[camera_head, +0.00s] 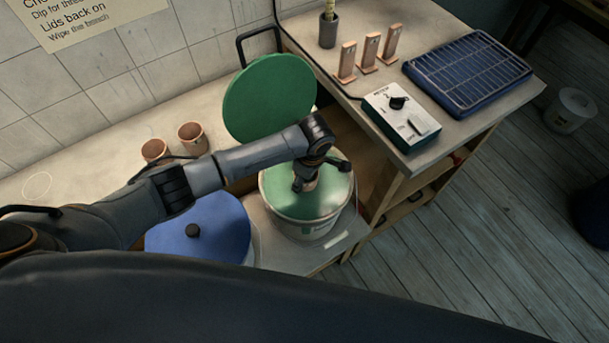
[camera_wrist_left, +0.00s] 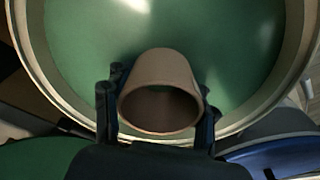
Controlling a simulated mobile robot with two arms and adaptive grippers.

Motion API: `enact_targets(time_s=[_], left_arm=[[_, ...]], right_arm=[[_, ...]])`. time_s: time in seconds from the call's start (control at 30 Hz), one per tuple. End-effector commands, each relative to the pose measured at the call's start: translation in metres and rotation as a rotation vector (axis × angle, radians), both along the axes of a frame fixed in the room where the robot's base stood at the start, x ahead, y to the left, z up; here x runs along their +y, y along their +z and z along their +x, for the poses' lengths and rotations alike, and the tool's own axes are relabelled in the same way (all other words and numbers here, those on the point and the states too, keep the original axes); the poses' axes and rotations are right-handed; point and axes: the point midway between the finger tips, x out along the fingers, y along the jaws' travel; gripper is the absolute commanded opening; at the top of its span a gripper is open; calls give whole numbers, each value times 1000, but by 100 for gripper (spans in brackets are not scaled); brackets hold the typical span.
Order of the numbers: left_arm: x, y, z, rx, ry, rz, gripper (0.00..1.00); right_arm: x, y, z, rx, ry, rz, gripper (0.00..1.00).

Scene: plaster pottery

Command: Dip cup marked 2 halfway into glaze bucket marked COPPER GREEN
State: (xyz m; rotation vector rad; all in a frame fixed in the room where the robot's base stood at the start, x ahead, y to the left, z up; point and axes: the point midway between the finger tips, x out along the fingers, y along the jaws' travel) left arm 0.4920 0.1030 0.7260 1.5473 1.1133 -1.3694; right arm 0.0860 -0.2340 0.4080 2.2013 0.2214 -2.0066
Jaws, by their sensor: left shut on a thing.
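My left gripper (camera_head: 305,184) is over the open bucket of green glaze (camera_head: 325,195). In the left wrist view, the gripper (camera_wrist_left: 160,100) is shut on a terracotta cup (camera_wrist_left: 160,75), one dark finger on each side. The cup's open rim faces the wrist camera and its other end points toward the green glaze (camera_wrist_left: 215,45). I cannot tell whether its base touches the glaze. The cup is mostly hidden by the gripper in the head view. No number on it and no readable bucket name show. My right gripper is not in view.
A green lid (camera_head: 270,98) stands tilted behind the bucket. A blue-lidded bucket (camera_head: 200,232) is on the left. Two terracotta cups (camera_head: 192,136) stand on the ledge. The bench on the right holds a control box (camera_head: 402,115), upright test tiles (camera_head: 369,52) and a blue rack (camera_head: 468,72).

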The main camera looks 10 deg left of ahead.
Motion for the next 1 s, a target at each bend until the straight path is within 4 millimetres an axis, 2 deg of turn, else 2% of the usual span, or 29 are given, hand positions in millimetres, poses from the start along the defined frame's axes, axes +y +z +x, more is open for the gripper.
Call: enact_targets(time_s=[0.2, 1.0], left_arm=[[0, -13, 0, 0, 0, 0, 21], [0, -12, 0, 0, 0, 0, 21]], right_arm=[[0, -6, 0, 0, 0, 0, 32], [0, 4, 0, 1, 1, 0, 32]])
